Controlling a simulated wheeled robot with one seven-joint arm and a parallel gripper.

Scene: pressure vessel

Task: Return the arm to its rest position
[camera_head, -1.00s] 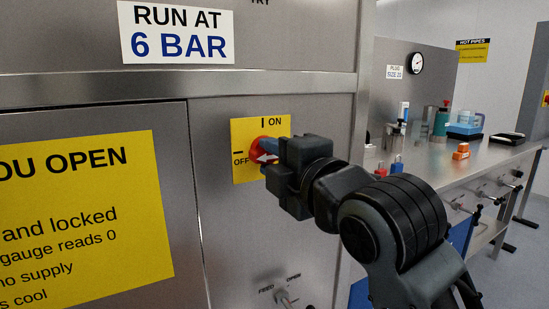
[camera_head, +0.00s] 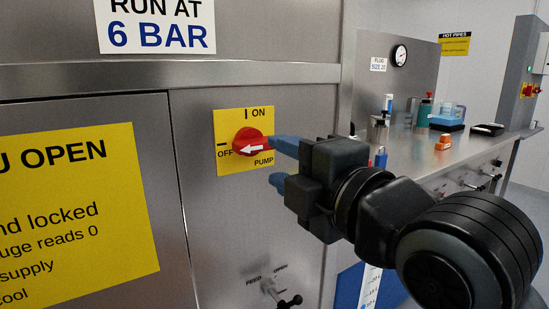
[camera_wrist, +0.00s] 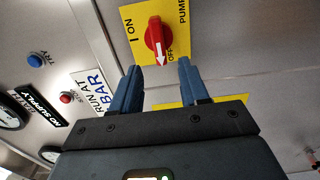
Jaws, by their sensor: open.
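My gripper (camera_head: 279,164) is open and empty, with two blue fingers pointing toward the steel panel. It is just right of the red pump knob (camera_head: 249,141) and apart from it, as far as the views show. The knob sits on a yellow ON/OFF plate, and its white arrow points to OFF. In the wrist view, the knob (camera_wrist: 157,38) lies beyond and between the open fingertips (camera_wrist: 158,70). My black arm reaches in from the lower right in the head view.
A FEED valve handle (camera_head: 276,291) sticks out below the knob. A yellow warning sign (camera_head: 75,215) covers the left door. To the right is a steel bench (camera_head: 420,156) with bottles, a blue tray and an orange item. A gauge (camera_head: 400,54) hangs behind it.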

